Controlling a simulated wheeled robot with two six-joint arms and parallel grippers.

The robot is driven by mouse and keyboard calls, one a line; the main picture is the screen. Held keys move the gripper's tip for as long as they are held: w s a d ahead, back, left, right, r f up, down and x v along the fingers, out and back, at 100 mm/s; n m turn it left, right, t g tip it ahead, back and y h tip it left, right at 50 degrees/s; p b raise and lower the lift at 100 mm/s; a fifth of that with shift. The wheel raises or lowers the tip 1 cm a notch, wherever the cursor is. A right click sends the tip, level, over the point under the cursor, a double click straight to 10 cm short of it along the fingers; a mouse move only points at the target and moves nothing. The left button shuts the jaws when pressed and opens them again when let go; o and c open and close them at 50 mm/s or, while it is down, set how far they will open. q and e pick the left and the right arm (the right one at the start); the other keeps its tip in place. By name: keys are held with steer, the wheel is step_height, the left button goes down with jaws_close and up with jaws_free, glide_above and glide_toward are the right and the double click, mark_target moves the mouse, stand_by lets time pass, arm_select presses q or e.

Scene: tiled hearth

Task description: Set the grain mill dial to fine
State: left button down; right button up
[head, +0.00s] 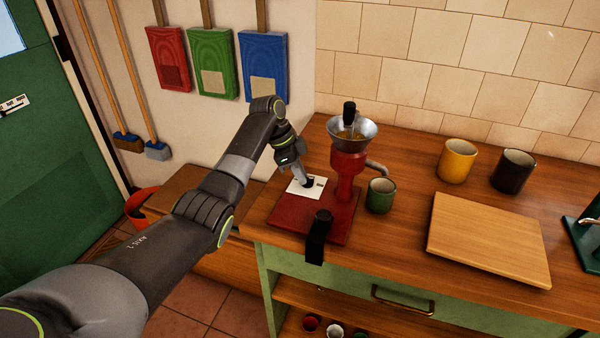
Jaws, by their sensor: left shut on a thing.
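The grain mill (348,172) stands on the counter. It has a red body, a metal hopper (362,130) with grain in it and a red base (285,220). A white dial plate (296,190) with dark marks lies on the base, left of the mill's body. My left gripper (307,183) points down over this plate and is shut on the small dark dial knob there. The fingers and wrist hide much of the knob, and I cannot read its setting.
A green cup (380,195) stands right of the mill, under its spout. A cutting board (487,240), a yellow mug (457,161) and a dark mug (512,171) are farther right.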

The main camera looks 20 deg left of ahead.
arm_select(q)
steer(key=shift+m, duration=0.3)
steer(key=c, duration=1.5)
jaws_free()
steer(key=p+v, duration=0.1)
steer(key=v, duration=1.6)
steer(key=shift+w+r, duration=0.15)
steer(key=shift+r, duration=0.05)
